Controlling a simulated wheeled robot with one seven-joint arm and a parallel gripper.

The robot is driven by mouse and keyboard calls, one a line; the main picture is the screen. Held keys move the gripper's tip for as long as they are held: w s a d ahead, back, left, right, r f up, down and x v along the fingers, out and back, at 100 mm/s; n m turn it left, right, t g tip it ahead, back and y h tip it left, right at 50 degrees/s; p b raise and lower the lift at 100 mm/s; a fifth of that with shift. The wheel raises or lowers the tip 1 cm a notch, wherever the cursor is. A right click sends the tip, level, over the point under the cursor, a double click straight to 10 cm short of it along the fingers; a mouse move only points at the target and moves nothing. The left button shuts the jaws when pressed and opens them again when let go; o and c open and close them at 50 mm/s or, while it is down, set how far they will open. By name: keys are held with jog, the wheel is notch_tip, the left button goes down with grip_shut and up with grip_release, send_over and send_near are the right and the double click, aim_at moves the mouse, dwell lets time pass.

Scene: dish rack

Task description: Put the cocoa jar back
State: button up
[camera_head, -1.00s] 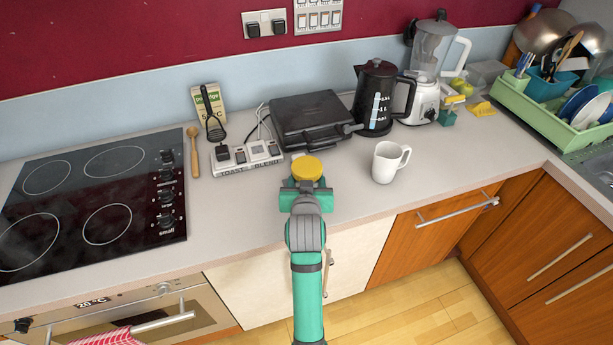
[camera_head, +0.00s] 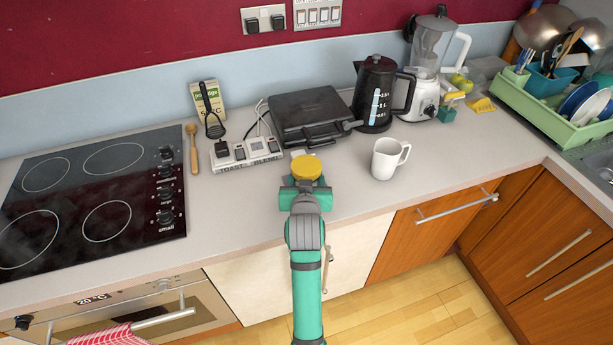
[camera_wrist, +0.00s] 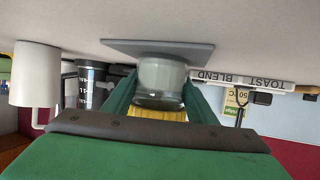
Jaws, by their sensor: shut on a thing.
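The cocoa jar, with a round yellow lid (camera_head: 307,168), is between the fingers of my gripper (camera_head: 305,190) above the front part of the counter. The wrist view, which is upside down, shows its grey, see-through body (camera_wrist: 162,80) with both green fingers of my gripper (camera_wrist: 157,95) shut on its sides. The jar looks upright. A flat grey square slab (camera_wrist: 125,47) shows at the jar's base in the wrist view. I cannot tell whether the jar touches it. In the head view my gripper and the lid hide most of the jar and the slab.
A white mug (camera_head: 387,160) stands to the right. A black grill (camera_head: 308,118) and a labelled power strip (camera_head: 245,155) are behind the jar. A black kettle (camera_head: 375,100) and a blender (camera_head: 430,65) stand farther back. The hob (camera_head: 90,195) is left. Bare counter lies between the jar and the mug.

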jog(key=o, duration=1.5)
jog(key=v, duration=1.1)
jog(key=shift+w, duration=0.1)
grip_shut()
dwell(0.6)
